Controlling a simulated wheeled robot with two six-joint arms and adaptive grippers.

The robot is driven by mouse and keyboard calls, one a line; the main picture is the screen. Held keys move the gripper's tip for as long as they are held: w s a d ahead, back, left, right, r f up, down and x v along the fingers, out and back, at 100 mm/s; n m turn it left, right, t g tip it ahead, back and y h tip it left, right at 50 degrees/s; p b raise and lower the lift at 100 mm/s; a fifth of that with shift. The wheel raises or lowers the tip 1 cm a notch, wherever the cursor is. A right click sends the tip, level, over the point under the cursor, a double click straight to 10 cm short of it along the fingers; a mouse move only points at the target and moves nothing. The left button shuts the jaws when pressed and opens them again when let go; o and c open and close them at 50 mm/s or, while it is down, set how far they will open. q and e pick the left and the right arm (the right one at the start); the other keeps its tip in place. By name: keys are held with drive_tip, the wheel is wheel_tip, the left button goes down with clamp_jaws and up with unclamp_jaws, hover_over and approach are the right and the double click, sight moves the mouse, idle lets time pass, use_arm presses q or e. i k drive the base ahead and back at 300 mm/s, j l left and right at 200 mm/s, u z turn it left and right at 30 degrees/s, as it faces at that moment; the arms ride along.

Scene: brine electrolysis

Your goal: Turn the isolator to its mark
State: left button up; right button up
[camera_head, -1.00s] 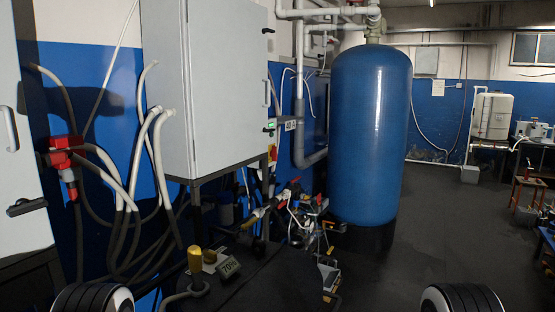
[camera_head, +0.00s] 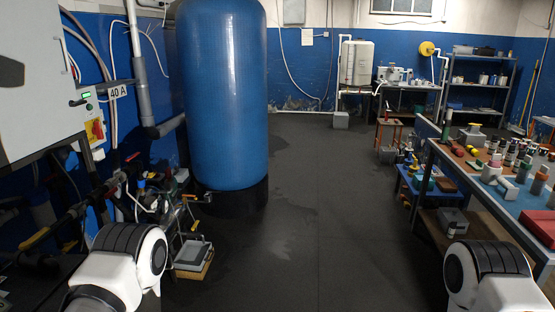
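What looks like the isolator (camera_head: 97,129) is a small red switch on a yellow plate, on the front of a pale control box at the left of the head view. It is too small for me to tell which way its handle points or where its mark is. Parts of both my arms show at the bottom corners, well apart from the switch, but neither gripper's fingers are in view.
A tall blue tank (camera_head: 225,95) stands right of the switch. Pipes and valves (camera_head: 140,185) crowd the floor below it, with a grey box (camera_head: 192,256) on the floor nearby. A cluttered bench (camera_head: 470,185) runs along the right. The middle floor (camera_head: 320,210) is clear.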

sight(97, 130)
drive_tip(key=i+l+z, duration=0.15)
drive_tip(key=i, duration=0.45)
drive_tip(key=i+l+z, duration=0.2)
drive_tip(key=i, duration=0.45)
